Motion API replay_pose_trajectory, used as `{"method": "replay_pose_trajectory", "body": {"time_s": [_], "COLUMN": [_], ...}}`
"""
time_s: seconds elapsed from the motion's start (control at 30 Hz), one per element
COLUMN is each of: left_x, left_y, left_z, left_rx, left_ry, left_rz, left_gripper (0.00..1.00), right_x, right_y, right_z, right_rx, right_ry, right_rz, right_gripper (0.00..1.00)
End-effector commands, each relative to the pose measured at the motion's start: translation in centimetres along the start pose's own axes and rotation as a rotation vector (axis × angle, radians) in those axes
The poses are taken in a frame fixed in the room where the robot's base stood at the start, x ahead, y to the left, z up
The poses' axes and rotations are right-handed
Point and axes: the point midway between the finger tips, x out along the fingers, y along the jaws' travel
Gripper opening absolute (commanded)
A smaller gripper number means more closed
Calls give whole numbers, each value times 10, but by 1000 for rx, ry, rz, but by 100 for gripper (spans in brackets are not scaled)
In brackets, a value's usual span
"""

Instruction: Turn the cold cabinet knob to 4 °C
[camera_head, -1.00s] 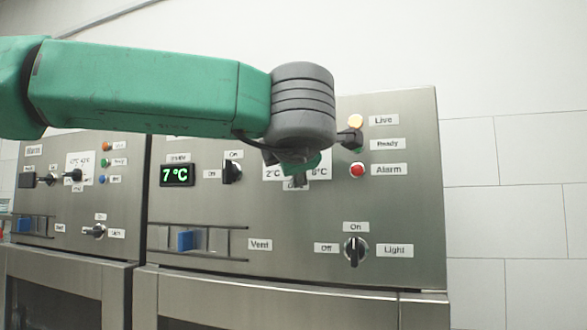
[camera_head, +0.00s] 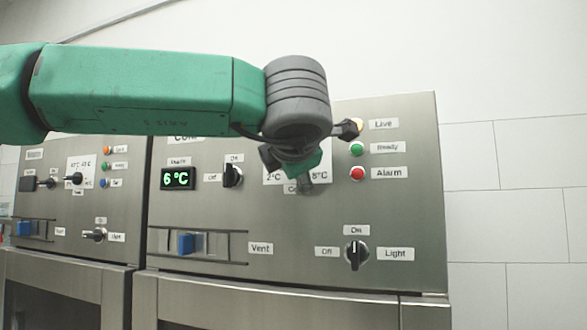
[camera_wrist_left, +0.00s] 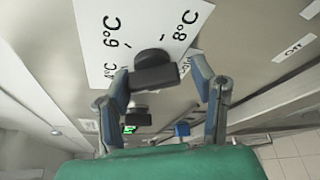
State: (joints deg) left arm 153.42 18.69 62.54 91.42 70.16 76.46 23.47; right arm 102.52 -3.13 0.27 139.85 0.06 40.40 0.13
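The cold cabinet's temperature knob (camera_wrist_left: 155,72) is a dark bar-shaped knob on a white scale plate (camera_wrist_left: 95,50). In the wrist view the plate is marked 4 °C, 6 °C and 8 °C. In the head view my left gripper (camera_head: 306,146) hides most of the plate and the knob. The green display (camera_head: 178,179) reads 6 °C. My right gripper is not in view.
A black switch (camera_head: 232,174) is left of my gripper. Amber, green and red (camera_head: 357,173) lamps are to its right. A light switch (camera_head: 356,255) and a blue vent slider (camera_head: 186,243) are below. Another cabinet panel (camera_head: 70,215) stands at the left.

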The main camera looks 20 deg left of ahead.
Motion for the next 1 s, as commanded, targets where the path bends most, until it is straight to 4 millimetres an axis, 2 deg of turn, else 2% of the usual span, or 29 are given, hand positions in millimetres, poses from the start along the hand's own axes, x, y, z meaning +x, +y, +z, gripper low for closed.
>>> {"method": "replay_pose_trajectory", "body": {"time_s": [0.3,0.43,0.57,0.8,1.0], "left_x": [-2,-11,-33,-84,-110], "left_y": [2,3,3,1,0], "left_z": [1,2,1,1,1], "left_rx": [-2,-3,-1,-1,0], "left_ry": [-3,-6,-6,-5,-1], "left_rz": [5,6,7,6,2], "left_gripper": [62,62,62,62,62], "right_x": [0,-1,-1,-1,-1], "right_y": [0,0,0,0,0], "right_z": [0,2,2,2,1], "right_rx": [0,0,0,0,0], "right_ry": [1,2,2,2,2], "right_rz": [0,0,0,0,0], "right_gripper": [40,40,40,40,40]}}
